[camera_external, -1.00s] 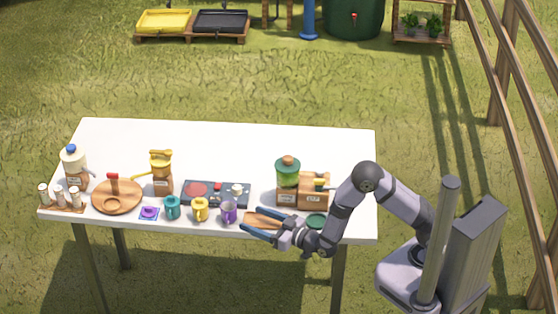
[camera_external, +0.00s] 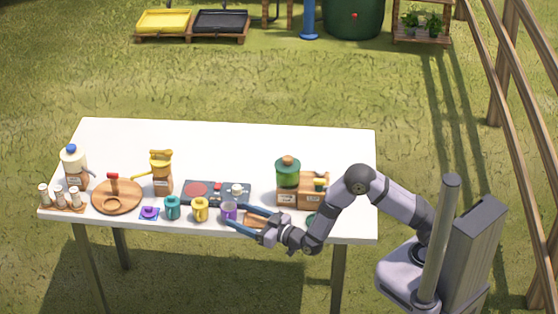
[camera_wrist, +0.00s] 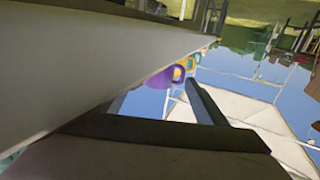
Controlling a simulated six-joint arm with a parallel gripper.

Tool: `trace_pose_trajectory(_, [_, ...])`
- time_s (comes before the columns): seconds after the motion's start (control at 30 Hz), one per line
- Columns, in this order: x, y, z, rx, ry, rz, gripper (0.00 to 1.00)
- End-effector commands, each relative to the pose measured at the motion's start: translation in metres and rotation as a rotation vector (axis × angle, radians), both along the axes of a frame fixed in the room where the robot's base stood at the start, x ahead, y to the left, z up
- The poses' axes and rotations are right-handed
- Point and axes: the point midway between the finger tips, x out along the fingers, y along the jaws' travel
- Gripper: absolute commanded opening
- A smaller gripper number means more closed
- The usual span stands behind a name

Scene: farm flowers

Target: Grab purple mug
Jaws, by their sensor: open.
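The purple mug (camera_external: 228,211) stands upright near the front edge of the white table, at the right end of a row of mugs. My gripper (camera_external: 236,217) is open, with its blue fingers pointing left. The fingertips are close to the mug, one behind or beside it and one toward the front edge; I cannot tell whether they touch it. In the wrist view the purple mug (camera_wrist: 160,78) shows beyond a dark finger (camera_wrist: 205,103). A large pale surface hides much of the left of that view.
A yellow mug (camera_external: 200,210) and a teal mug (camera_external: 172,208) stand to the left. A cooktop (camera_external: 216,187) lies behind the mugs. The table's back half (camera_external: 230,145) is clear.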

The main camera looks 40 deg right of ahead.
Motion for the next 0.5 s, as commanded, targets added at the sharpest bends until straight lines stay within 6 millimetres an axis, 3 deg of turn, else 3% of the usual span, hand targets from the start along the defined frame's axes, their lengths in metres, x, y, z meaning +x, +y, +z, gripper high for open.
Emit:
trace_pose_trajectory(0.2, [0.019,0.006,0.000,0.001,0.000,-0.001,0.66])
trace_pose_trajectory(0.5, [0.021,0.008,0.000,0.000,0.001,0.000,0.66])
